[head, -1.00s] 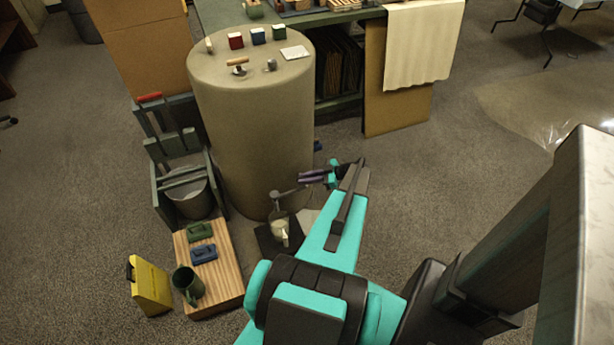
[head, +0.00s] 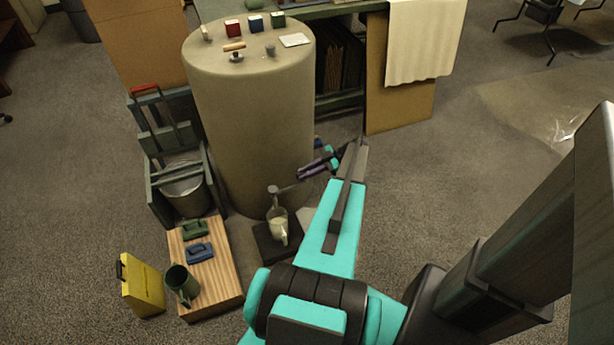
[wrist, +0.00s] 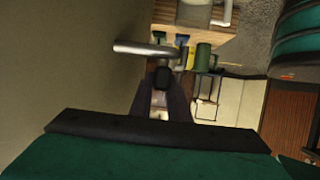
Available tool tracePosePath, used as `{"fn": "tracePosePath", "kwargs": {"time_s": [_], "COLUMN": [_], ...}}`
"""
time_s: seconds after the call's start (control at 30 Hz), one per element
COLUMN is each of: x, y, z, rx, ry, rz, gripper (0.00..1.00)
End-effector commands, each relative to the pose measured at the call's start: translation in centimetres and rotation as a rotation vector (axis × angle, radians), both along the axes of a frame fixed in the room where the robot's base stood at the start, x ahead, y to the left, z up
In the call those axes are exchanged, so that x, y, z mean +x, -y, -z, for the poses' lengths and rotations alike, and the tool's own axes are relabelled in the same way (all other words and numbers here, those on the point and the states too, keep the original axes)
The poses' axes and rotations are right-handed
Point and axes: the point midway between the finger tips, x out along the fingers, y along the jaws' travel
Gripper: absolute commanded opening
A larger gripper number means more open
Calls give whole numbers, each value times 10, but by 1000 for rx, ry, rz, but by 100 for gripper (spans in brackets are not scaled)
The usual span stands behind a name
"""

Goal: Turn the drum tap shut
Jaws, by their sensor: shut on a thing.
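The drum (head: 250,110) is a large beige cylinder standing on the floor in the head view. Its metal tap (head: 282,189) sticks out low at its front, above a clear jug (head: 278,226) holding pale liquid. In the wrist view the tap (wrist: 143,48) shows as a grey metal bar with a dark knob-like end. My gripper (head: 304,173) is at the tap's right in the head view. In the wrist view its purple fingers (wrist: 161,95) close around the tap's handle, which they mostly hide. Whether the tap is open or shut is unclear.
A wooden board (head: 219,267) with a green mug (head: 182,284) lies left of the jug. A yellow can (head: 141,287) and a grey-green frame holding a bucket (head: 184,189) stand farther left. Small blocks and tools lie on the drum top. Open floor lies to the right.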

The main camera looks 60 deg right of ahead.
Motion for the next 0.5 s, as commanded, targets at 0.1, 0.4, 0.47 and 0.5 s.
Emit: {"fn": "tracePosePath", "kwargs": {"time_s": [0.1,0.4,0.47,0.5], "x": [-1,-2,-2,-2], "y": [-3,-4,-4,-4], "z": [6,4,3,3], "rx": [2,4,3,4], "ry": [-4,-4,-4,-5], "rz": [-40,-92,-96,-98], "gripper": [0,0,0,0]}}
